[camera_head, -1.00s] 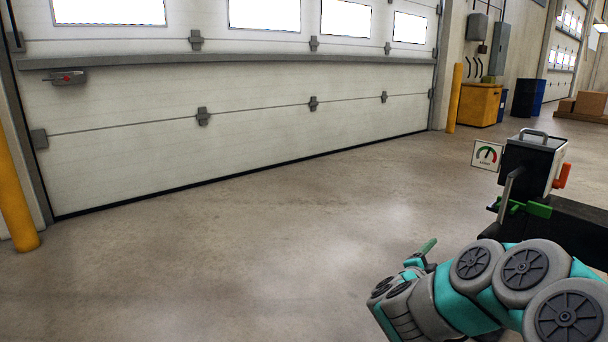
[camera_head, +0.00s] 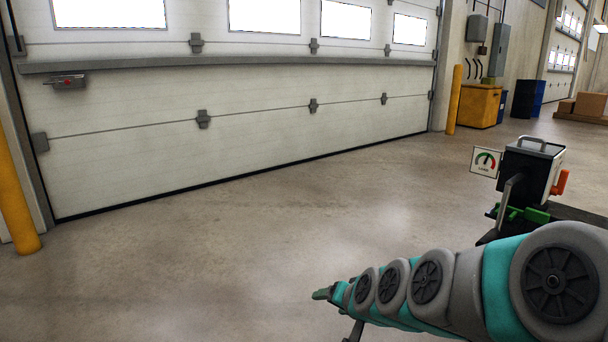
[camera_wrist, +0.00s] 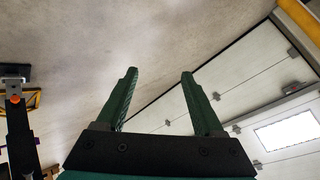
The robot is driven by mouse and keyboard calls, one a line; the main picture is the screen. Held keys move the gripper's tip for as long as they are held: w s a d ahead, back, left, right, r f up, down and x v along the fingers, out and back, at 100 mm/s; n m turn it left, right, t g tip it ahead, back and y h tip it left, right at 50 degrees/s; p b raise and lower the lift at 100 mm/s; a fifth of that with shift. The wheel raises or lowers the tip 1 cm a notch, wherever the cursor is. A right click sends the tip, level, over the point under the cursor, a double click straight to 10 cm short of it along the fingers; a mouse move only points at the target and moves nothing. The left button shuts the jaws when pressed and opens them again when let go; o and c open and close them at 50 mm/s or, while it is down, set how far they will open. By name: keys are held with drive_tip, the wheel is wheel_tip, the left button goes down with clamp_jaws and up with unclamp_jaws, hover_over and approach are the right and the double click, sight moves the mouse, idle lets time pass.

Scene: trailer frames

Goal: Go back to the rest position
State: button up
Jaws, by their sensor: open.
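My gripper (camera_wrist: 159,74) shows in the wrist view with its two green fingers well apart and nothing between them. In the head view my grey and teal arm reaches from the lower right toward the left, low over the floor. A green fingertip of my gripper (camera_head: 322,294) shows at the arm's far end. The gripper touches nothing that I can see.
A metal box with an orange handle (camera_head: 561,183) and a gauge sign (camera_head: 486,162) stands at the right, behind my arm. The white dock door (camera_head: 255,130) spans the back, with yellow posts (camera_head: 17,205) beside it. The concrete floor (camera_head: 190,270) between is clear.

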drive_tip(key=s+d+n+g+h, duration=0.1)
drive_tip(key=s+d+g, duration=0.2)
drive_tip(key=s, duration=0.7)
drive_tip(key=s+d+f+n+g+h+p, duration=0.1)
drive_tip(key=s+d+g, duration=0.2)
drive_tip(key=s, duration=0.8)
drive_tip(key=s+d+n+g+h, duration=0.1)
drive_tip(key=s+d+n+g, duration=0.1)
drive_tip(key=s, duration=0.9)
drive_tip(key=shift+s+d+f+g+h, duration=0.25)
drive_tip(key=shift+d+g, duration=0.25)
drive_tip(key=shift+g, duration=0.7)
drive_tip(key=shift+w, duration=0.1)
drive_tip(key=shift+c, duration=0.2)
